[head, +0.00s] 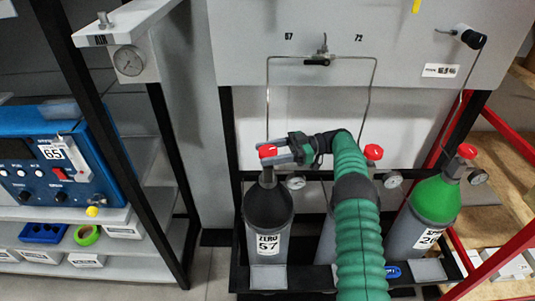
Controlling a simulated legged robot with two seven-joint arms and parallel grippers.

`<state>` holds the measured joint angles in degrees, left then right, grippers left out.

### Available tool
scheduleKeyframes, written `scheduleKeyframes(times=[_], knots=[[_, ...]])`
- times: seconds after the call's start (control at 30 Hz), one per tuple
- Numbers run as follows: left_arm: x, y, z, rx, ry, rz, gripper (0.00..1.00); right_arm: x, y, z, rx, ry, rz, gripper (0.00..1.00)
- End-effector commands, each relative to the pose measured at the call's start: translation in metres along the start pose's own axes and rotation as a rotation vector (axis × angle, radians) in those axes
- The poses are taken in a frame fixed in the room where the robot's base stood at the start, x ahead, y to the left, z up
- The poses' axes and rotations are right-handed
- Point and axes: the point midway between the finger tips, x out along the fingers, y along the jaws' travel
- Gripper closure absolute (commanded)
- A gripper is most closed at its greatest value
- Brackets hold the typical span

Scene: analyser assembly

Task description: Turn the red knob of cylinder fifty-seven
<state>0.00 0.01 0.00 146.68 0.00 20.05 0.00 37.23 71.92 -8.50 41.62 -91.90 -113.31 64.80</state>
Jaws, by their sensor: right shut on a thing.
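Cylinder fifty-seven (268,221) is dark grey with a white label reading ZERO and 57. It stands upright at the left of the rack. Its red knob (267,151) sits on top of the valve. My right gripper (277,153), on a green sleeved arm, reaches in from the right and is shut on the red knob. The fingers hide part of the knob and the valve. My left gripper is not in view.
A second cylinder with a red knob (373,152) stands mostly behind my right arm. A green-topped cylinder (434,203) stands at the right. Gauges (296,182) and thin tubes run near the valves. A blue analyser (60,155) is on the left shelf.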

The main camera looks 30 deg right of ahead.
Motion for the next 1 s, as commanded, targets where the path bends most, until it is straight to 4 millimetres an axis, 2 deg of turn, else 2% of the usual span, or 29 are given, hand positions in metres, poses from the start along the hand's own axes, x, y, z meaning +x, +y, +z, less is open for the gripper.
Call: scheduleKeyframes(times=[0.67,0.7,0.87,1.0], knots=[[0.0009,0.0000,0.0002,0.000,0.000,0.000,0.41,-0.0007,0.0021,-0.0051,-0.009,0.005,-0.036,0.89],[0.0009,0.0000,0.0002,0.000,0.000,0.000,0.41,-0.0007,0.0022,-0.0052,-0.009,0.005,-0.036,0.47],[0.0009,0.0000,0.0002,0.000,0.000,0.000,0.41,-0.0005,0.0018,-0.0039,-0.007,0.004,-0.037,0.27],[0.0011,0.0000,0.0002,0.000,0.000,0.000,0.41,-0.0004,0.0013,-0.0029,-0.006,0.003,-0.039,0.27]])
